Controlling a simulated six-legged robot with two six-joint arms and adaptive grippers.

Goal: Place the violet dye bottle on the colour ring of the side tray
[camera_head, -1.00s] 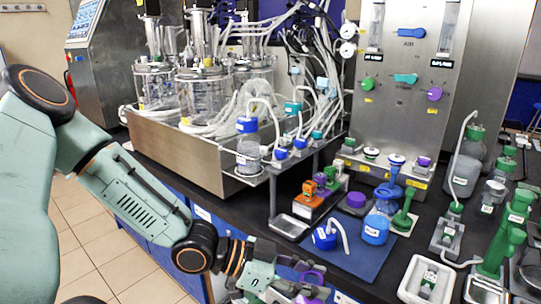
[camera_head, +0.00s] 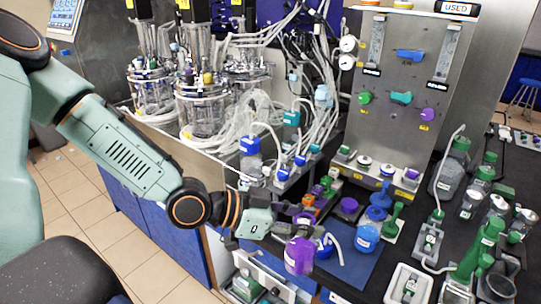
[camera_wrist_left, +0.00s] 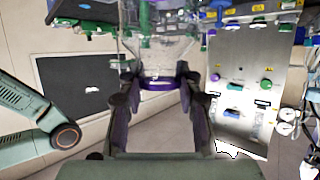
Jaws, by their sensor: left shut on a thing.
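My left gripper (camera_head: 292,222) reaches in from the left and is shut on the violet dye bottle (camera_head: 299,257), which hangs in front of the counter's near edge. In the left wrist view the fingers (camera_wrist_left: 158,90) stand on both sides of the bottle's violet band (camera_wrist_left: 157,84); its clear body (camera_wrist_left: 162,50) shows beyond. I cannot make out a colour ring on this tray. My right gripper is not in view.
A blue mat (camera_head: 350,268) on the black counter carries a blue bottle (camera_head: 368,232) and a blue-capped piece with a white tube. A violet disc (camera_head: 349,206) lies behind. Green fittings and bottles crowd the right side. A steel panel (camera_head: 395,125) stands at the back.

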